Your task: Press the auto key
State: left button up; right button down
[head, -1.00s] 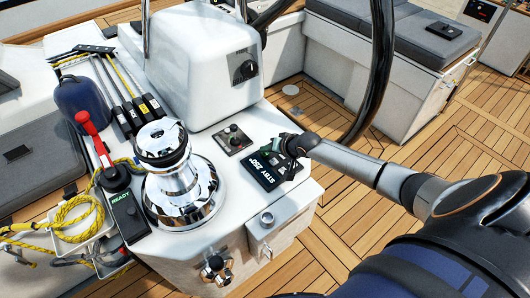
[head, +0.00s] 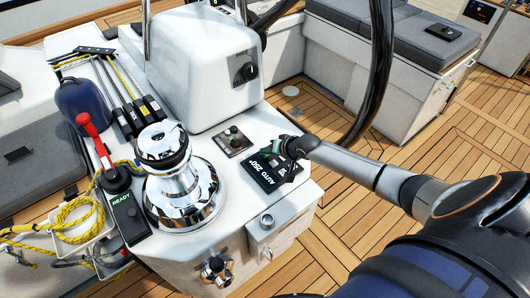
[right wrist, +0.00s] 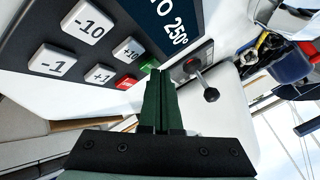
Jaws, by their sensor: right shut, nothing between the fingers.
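The autopilot panel (head: 264,175) is a black unit on the white console, its display reading "AUTO 250°". In the right wrist view the panel (right wrist: 62,20) fills the upper left, with light keys marked -10, -1, +10 and +1. A red key (right wrist: 127,83) and a green key (right wrist: 146,66) sit beside the display; the green key is partly hidden by my fingers. My right gripper (head: 277,149) is shut and empty, its fingertips at the panel's far edge. In the right wrist view its green fingers (right wrist: 160,80) reach the green key; I cannot tell whether they touch it. My left gripper is not in view.
A chrome winch (head: 180,180) stands left of the panel. A small lever plate (head: 234,141) lies behind it. A red-handled lever (head: 93,140), a "READY" box (head: 127,212) and yellow rope (head: 70,218) are at the left. The steering wheel rim (head: 378,85) rises behind my right arm.

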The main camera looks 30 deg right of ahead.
jog(key=shift+r+p, duration=0.35)
jog(key=shift+r, duration=0.15)
notch_tip(320, 180, up, 3)
jog(key=p, duration=0.2)
jog(key=shift+f+p, duration=0.1)
jog(key=shift+p, duration=0.3)
jog(key=shift+r+p, duration=0.75)
jog(key=shift+r, duration=0.45)
